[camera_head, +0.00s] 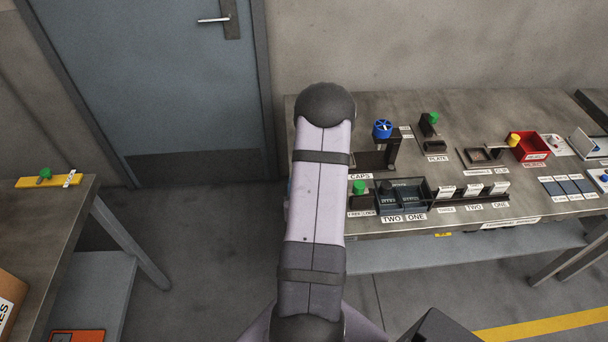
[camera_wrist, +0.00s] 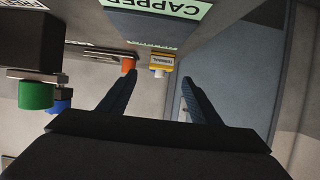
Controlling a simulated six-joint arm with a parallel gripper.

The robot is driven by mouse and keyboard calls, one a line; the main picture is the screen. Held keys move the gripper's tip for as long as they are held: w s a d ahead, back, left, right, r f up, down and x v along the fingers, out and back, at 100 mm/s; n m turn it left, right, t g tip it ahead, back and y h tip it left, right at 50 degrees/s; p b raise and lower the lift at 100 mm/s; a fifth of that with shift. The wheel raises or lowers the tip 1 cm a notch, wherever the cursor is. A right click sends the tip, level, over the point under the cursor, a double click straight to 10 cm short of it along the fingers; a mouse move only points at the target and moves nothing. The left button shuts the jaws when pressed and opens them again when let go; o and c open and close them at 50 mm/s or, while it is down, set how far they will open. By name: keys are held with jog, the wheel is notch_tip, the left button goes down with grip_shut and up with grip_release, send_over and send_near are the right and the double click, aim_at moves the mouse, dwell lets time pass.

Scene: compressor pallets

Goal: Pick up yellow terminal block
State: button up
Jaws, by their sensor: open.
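In the wrist view, which looks upside down, a small yellow block (camera_wrist: 163,58) with a pale lower part shows ahead of my gripper; it looks like the yellow terminal block, but it is too small to be sure. My gripper (camera_wrist: 160,78) is open, with two dark fingers spread apart. The yellow block appears beyond the fingertips and roughly between them, with nothing held. In the head view my arm covers the middle, and my gripper and this block are hidden.
An orange part (camera_wrist: 128,65) sits close left of the block. A dark box labelled CAPPED (camera_wrist: 150,28) is above. The workbench (camera_head: 465,115) holds bins, fixtures and a red tray (camera_head: 533,148).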

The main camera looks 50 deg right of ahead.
jog(key=shift+x, duration=0.75)
jog(key=shift+w+d+f, duration=0.15)
jog(key=shift+w+d, duration=0.25)
jog(key=shift+w, duration=0.05)
jog(key=shift+p+x, duration=0.8)
jog(key=shift+x, duration=1.25)
jog(key=shift+f, duration=0.1)
jog(key=c, duration=1.1)
